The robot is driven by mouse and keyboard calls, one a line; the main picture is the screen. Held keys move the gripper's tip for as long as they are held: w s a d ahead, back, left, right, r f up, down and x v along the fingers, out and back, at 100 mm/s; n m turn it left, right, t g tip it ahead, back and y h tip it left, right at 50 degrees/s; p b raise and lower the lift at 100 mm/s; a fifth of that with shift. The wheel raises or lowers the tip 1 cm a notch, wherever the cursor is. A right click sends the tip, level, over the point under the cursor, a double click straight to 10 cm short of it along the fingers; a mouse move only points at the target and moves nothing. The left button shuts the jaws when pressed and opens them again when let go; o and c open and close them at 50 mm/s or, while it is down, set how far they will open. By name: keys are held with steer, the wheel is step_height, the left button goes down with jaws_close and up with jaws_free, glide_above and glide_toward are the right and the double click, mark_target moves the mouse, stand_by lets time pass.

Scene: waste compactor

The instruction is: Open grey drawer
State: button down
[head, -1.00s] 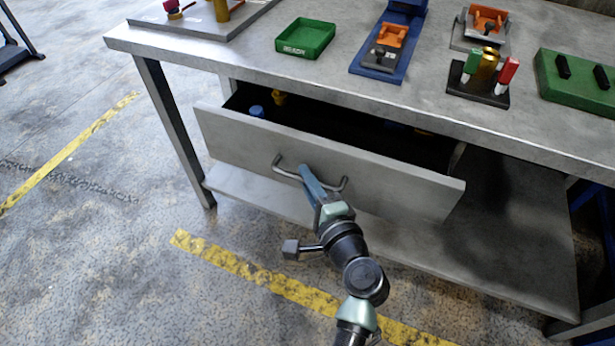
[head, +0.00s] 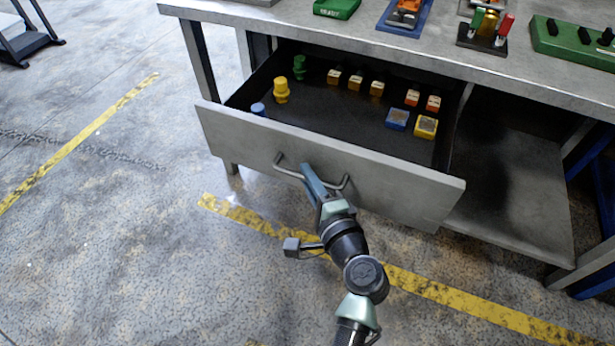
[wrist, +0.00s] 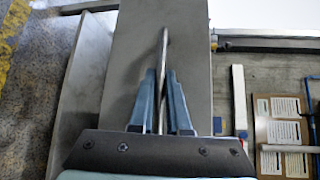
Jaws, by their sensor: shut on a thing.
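The grey drawer (head: 240,139) under the workbench is pulled well out in the head view, and its dark inside shows. Its metal bar handle (head: 286,172) is on the middle of the front. My gripper (head: 309,176) is shut on the handle. In the wrist view, the blue fingers of my gripper (wrist: 162,95) stand on both sides of the handle bar (wrist: 164,48), with the grey drawer front (wrist: 190,60) behind them. The part of the handle between the fingers is partly hidden.
Inside the drawer are a yellow piece (head: 281,90), a green piece (head: 299,67) and several small blocks. The workbench top (head: 480,75) holds a green tray (head: 337,7) and fixtures. A lower shelf (head: 510,180) is at the right. Floor in front is clear.

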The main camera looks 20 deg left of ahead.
steer(key=shift+w+d, duration=0.1)
steer(key=c, duration=0.9)
jaws_free()
steer(key=p+v, duration=0.1)
steer(key=v, duration=1.2)
steer(key=shift+r+p, duration=0.1)
steer(key=shift+p, duration=0.2)
